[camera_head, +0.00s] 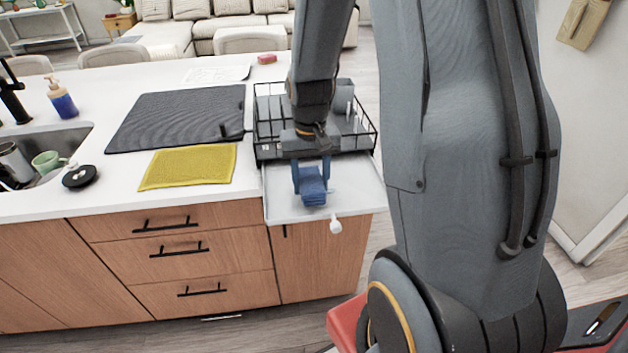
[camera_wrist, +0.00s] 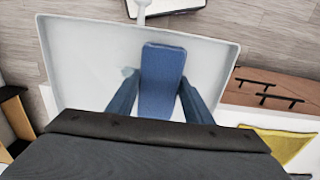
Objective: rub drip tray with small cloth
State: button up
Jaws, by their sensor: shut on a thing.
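My gripper (camera_head: 312,182) is shut on a folded blue small cloth (camera_head: 313,190), its two blue fingers on either side of it. The cloth also shows between the fingers in the wrist view (camera_wrist: 161,78). Both are over the pale drip tray (camera_head: 285,200), which extends from under the black dish rack past the counter's front edge. The tray also fills much of the wrist view (camera_wrist: 90,55). I cannot tell whether the cloth touches the tray. A small pale blue mark (camera_wrist: 127,72) shows on the tray beside the cloth. A white spout (camera_head: 335,225) sticks out at the tray's front.
The black wire dish rack (camera_head: 268,105) with dishes stands behind the tray. A yellow cloth (camera_head: 190,167) and dark mat (camera_head: 175,118) lie to the left. The sink (camera_head: 50,160) holds a green cup and other dishes. A soap bottle (camera_head: 62,100) stands behind it.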

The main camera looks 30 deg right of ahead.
aim_at(312, 180)
notch_tip(312, 180, up, 3)
jog(key=shift+s+d+f+p, duration=0.15)
jog(key=shift+p, duration=0.5)
jog(key=shift+r+p, duration=1.75)
jog(key=shift+r, duration=0.6)
